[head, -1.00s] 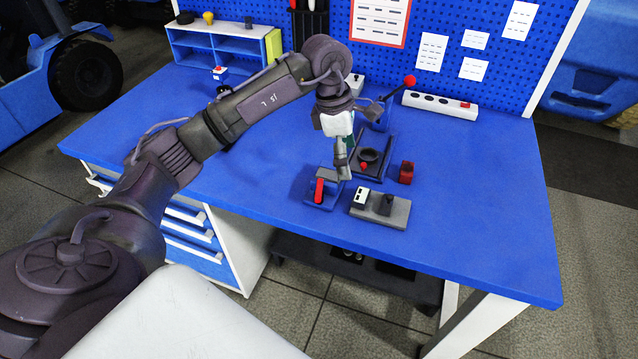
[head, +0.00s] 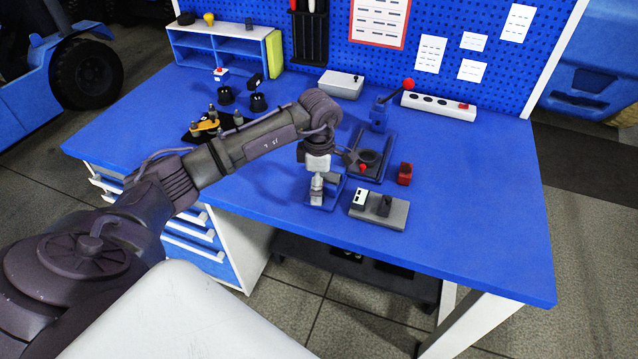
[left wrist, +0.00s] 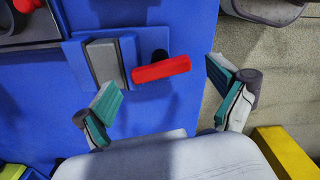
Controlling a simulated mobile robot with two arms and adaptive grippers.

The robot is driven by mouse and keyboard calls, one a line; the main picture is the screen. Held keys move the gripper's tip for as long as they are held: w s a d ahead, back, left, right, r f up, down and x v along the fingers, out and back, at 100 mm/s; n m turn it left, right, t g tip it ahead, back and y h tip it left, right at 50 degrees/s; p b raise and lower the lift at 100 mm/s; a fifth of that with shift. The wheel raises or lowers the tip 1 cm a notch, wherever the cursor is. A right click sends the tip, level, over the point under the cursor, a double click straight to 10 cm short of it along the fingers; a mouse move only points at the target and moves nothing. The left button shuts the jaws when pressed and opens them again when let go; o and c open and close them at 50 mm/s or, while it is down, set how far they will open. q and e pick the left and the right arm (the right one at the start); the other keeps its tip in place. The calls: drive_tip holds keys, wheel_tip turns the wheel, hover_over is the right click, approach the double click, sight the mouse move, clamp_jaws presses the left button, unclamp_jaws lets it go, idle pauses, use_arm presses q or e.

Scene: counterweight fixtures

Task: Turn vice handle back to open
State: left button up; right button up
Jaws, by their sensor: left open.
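The small blue vice (head: 336,186) stands on the blue bench near its front edge. In the left wrist view, the vice (left wrist: 75,62) shows a grey jaw block (left wrist: 103,62) and a red handle (left wrist: 160,69) on a dark shaft. My left gripper (head: 317,197) is over the front of the vice and hides the red handle in the head view. In the left wrist view my left gripper (left wrist: 163,84) is open, its teal-padded fingers apart with the handle lying across the gap. Neither finger visibly grips it. My right gripper is out of view.
A grey fixture (head: 392,214) and a red block (head: 405,173) stand right of the vice. A dark-plated press (head: 380,120) with a red-knobbed lever stands behind. An orange-and-black fixture (head: 207,126) sits left beyond my arm. The bench's right side is clear.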

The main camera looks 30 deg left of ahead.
use_arm(q)
drive_tip(key=shift+f, duration=0.45)
drive_tip(key=shift+c, duration=0.2)
drive_tip(key=c, duration=1.1)
